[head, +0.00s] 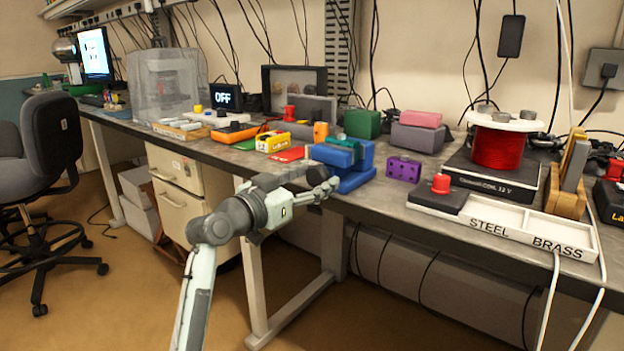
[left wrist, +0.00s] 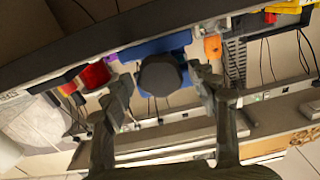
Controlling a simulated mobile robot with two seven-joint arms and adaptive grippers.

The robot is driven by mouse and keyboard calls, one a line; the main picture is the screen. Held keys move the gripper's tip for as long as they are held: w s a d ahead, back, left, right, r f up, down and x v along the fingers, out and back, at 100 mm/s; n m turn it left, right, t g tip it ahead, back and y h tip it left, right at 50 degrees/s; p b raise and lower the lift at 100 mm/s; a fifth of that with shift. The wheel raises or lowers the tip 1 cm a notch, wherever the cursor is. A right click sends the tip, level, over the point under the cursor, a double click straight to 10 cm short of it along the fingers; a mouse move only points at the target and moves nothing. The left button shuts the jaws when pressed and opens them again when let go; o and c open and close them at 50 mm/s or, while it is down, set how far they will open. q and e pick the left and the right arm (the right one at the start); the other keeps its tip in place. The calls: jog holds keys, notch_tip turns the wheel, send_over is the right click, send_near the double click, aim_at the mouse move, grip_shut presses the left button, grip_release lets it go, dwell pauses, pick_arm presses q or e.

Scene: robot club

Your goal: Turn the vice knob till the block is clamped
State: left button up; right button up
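The blue vice (head: 357,178) stands at the front edge of the workbench in the head view. A teal-green block (head: 350,145) shows at the top of the vice, between its blue parts; I cannot tell whether the jaws touch it. In the left wrist view the dark round vice knob (left wrist: 160,76) sits in front of the blue vice (left wrist: 155,46). My left gripper (head: 325,189) is at the front of the vice. Its open fingers (left wrist: 160,84) stand on either side of the knob, with gaps visible. My right gripper is not in view.
A purple block (head: 403,169) lies right of the vice, and a red mat (head: 288,154) and yellow box (head: 272,142) lie left. Farther right are a red-button box (head: 438,195) and a steel/brass tray (head: 520,222). Floor before the bench is clear.

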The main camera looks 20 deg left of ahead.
pick_arm(q)
jog(key=c, duration=0.9)
